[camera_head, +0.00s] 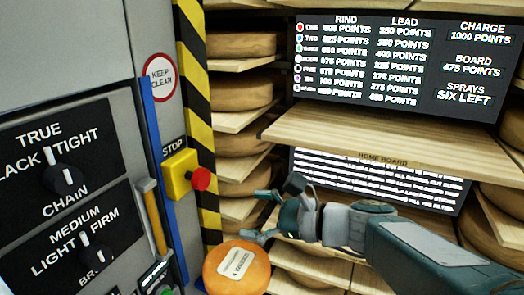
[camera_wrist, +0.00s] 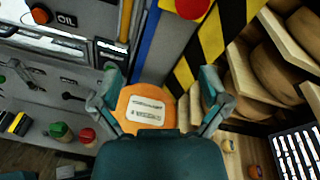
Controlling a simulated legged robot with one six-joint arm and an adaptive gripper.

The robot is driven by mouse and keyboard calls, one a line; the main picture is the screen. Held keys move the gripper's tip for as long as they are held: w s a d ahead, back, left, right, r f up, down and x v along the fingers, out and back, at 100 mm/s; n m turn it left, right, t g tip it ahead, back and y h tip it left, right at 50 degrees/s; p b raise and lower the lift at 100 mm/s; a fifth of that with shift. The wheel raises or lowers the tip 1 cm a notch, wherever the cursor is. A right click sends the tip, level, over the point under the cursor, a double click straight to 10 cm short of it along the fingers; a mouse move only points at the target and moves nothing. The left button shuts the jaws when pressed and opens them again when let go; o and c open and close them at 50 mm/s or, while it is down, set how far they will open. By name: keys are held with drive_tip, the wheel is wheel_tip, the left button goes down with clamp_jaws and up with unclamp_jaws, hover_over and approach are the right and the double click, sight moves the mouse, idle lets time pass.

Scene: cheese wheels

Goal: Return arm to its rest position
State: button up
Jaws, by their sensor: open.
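My gripper (camera_head: 262,213) is open and empty in the head view, with its fingers pointing left. My arm reaches in from the lower right in front of the shelves. An orange cheese wheel (camera_head: 237,268) with a white label sits below the fingers. In the wrist view my gripper (camera_wrist: 160,100) shows its two fingers spread apart. The orange cheese wheel (camera_wrist: 147,98) appears between and beyond them, its label facing the camera. I cannot tell the exact gap between the fingers and the wheel.
A grey machine with dials (camera_head: 64,180) and a yellow box with a red stop button (camera_head: 201,179) stands on the left. A bare wooden shelf board (camera_head: 400,140) juts out above my gripper. Shelves of brown cheese wheels (camera_head: 243,93) and a dark scoreboard (camera_head: 390,65) are behind.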

drive_tip(key=s+d+f+n+g+h, duration=0.2)
drive_tip(key=s+d+f+n+h, duration=0.45)
drive_tip(key=s+f+n, duration=0.25)
drive_tip(key=s+d+f+n+t+h, duration=0.2)
drive_tip(key=s+d+n+h, duration=0.2)
drive_tip(key=d+n+h, duration=0.4)
drive_tip(key=d, duration=0.3)
drive_tip(key=shift+d+n+h, duration=0.3)
drive_tip(key=shift+d+h, duration=0.05)
drive_tip(key=shift+f, duration=0.1)
drive_tip(key=shift+c, duration=0.3)
idle(0.5)
